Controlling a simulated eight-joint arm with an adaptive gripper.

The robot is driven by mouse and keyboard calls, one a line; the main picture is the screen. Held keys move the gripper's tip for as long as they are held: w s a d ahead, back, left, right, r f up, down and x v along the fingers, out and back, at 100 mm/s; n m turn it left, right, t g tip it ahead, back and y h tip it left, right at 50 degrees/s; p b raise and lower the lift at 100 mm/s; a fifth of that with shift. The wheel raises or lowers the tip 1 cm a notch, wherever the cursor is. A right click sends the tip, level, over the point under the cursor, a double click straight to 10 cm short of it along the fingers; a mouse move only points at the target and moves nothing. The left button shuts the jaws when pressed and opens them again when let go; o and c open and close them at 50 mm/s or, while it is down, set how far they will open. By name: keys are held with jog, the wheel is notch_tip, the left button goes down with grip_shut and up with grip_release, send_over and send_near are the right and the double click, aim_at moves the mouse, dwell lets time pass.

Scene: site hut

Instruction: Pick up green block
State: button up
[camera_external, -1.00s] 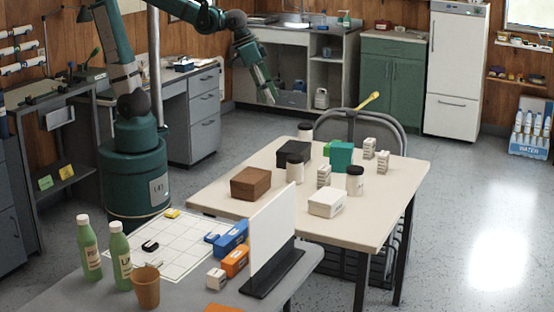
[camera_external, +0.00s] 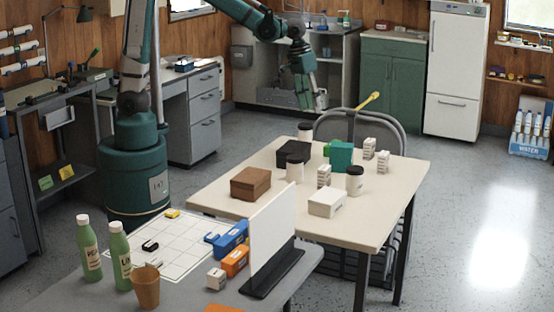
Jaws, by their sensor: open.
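A small bright green block (camera_external: 327,149) sits on the beige table, partly hidden behind other items. A larger teal-green box (camera_external: 342,157) stands just right of it. My gripper (camera_external: 318,107) hangs in the air beyond the table's far side, above and slightly left of the green block in the picture. It points down, is open and appears empty. It is apart from everything on the table.
On the beige table (camera_external: 400,225) a black box (camera_external: 288,153), dark-lidded jars (camera_external: 355,182), small white boxes (camera_external: 383,161) and a brown box (camera_external: 250,184) crowd around the green block. A chair (camera_external: 345,125) with a yellow-handled item stands behind. A white panel (camera_external: 272,232) rises in front.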

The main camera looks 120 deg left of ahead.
jog(key=a+f+n, duration=0.2)
jog(key=a+f, duration=0.3)
jog(key=a, duration=0.2)
jog(key=a+f+n+g+p, duration=0.1)
jog(key=a+f+n, duration=0.1)
jog(key=a+f, duration=0.3)
jog(key=w+a+f+n+g+h, duration=0.1)
jog(key=a+f, duration=0.5)
jog(key=a, duration=0.4)
jog(key=shift+w+n, duration=0.1)
jog(key=shift+n, duration=0.3)
jog(key=shift+a+f, duration=0.45)
jog(key=shift+f, duration=0.05)
jog(key=shift+f, duration=0.1)
jog(key=shift+f, duration=1.2)
jog(key=shift+f, duration=0.1)
jog(key=shift+s+d+f+b, duration=0.15)
jog(key=shift+f+b, duration=0.25)
jog(key=shift+f, duration=0.85)
jog(key=shift+s+f+b, duration=0.1)
jog(key=shift+f+b, duration=0.3)
jog(key=shift+f, duration=0.85)
